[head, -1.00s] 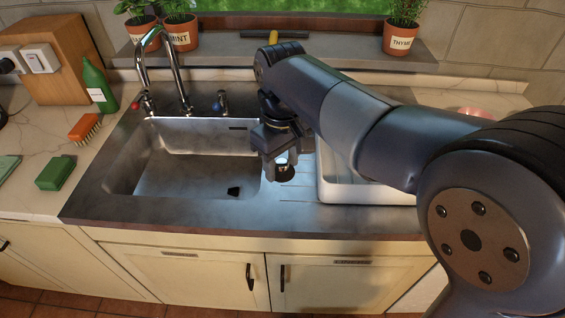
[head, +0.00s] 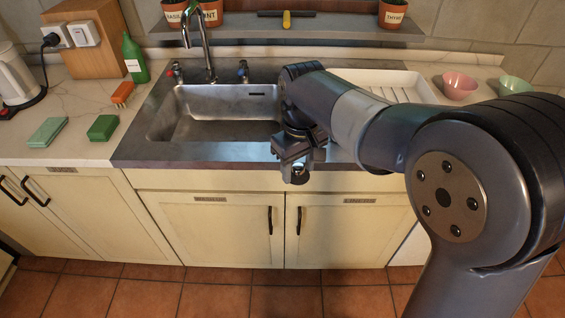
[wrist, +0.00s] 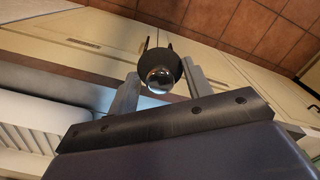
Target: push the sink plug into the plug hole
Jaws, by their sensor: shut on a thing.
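The sink plug is a dark disc with a shiny round knob, seen in the wrist view (wrist: 160,77) between my fingers. My gripper (wrist: 152,88) is shut on it. In the head view my gripper (head: 298,172) hangs by the worktop's front edge, right of the basin, in front of the cupboard doors. The steel sink basin (head: 215,103) is left of and behind my gripper and looks empty. Its plug hole is not visible in the head view; the front rim hides part of the floor.
A tap (head: 207,50) rises behind the basin. A white drainer (head: 345,78) lies behind my arm. A green sponge (head: 102,128), brush (head: 122,93) and bottle (head: 134,60) stand left. A pink bowl (head: 458,86) stands right. The tiled floor (head: 215,295) in front is clear.

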